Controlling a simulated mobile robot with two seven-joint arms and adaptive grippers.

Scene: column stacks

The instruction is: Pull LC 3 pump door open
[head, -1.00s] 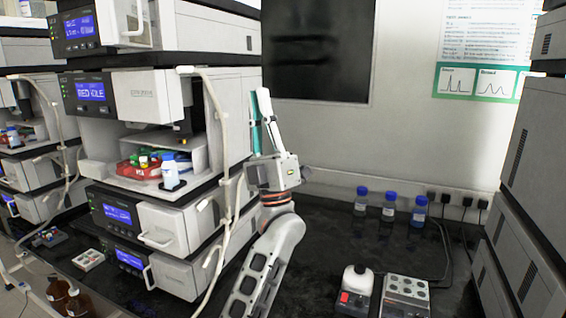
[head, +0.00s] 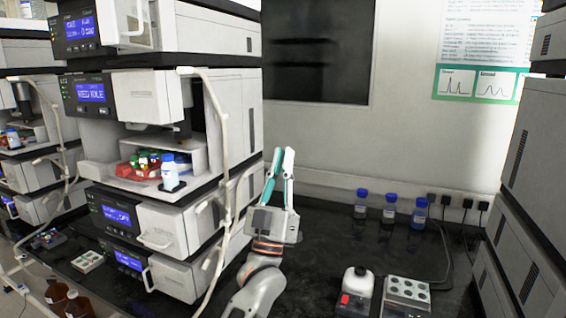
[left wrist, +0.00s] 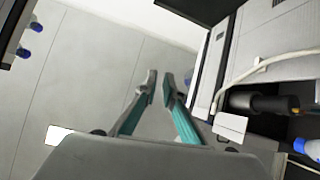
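A stack of instrument modules stands left of centre in the head view. Its lower modules have white front doors with loop handles: an upper door (head: 170,227) and a lower door (head: 180,274), both looking shut. I cannot read which one is labelled LC 3 pump. My left gripper (head: 283,152) is to the right of this stack, pointing up, apart from the doors. Its teal fingers (left wrist: 160,78) show a narrow gap with nothing between them in the left wrist view. My right gripper is not in view.
A sampler bay with a red vial tray (head: 140,172) and a blue-capped bottle (head: 169,172) sits above the doors. A pale tube (head: 222,130) hangs down the stack's front corner. Blue-capped bottles (head: 389,210) stand at the back of the dark bench. Another stack (head: 530,190) stands at right.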

